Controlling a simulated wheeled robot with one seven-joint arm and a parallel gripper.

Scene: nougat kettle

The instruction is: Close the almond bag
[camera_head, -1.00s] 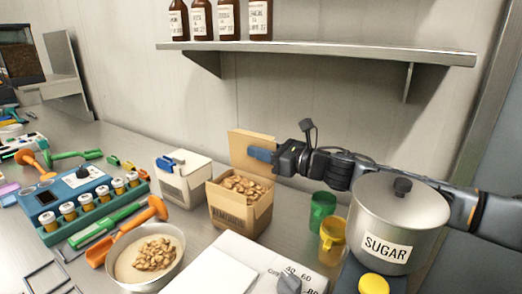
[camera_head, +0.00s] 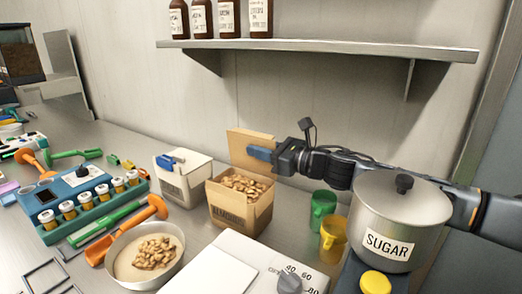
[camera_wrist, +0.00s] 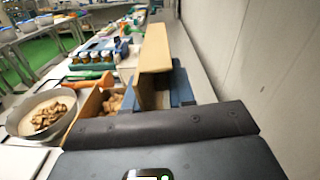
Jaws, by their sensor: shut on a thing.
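The almond bag (camera_head: 240,213) is a brown open-topped box marked ALMONDS, full of nuts, on the counter. Its tall back flap (camera_head: 240,146) stands upright above the opening. My gripper (camera_head: 262,154) reaches in from the right, its blue fingers at the flap's right part. In the wrist view the flap (camera_wrist: 155,50) stands between the blue fingers (camera_wrist: 165,88), which are shut on it. The nuts in the bag (camera_wrist: 112,104) show to the left of the fingers.
A white box (camera_head: 182,180) with a blue clip stands left of the bag. A bowl of nuts (camera_head: 124,268) and a white scale (camera_head: 240,262) are in front. Green (camera_head: 322,207) and yellow cups (camera_head: 333,236) and the sugar pot (camera_head: 402,220) stand right. A shelf (camera_head: 320,48) hangs above.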

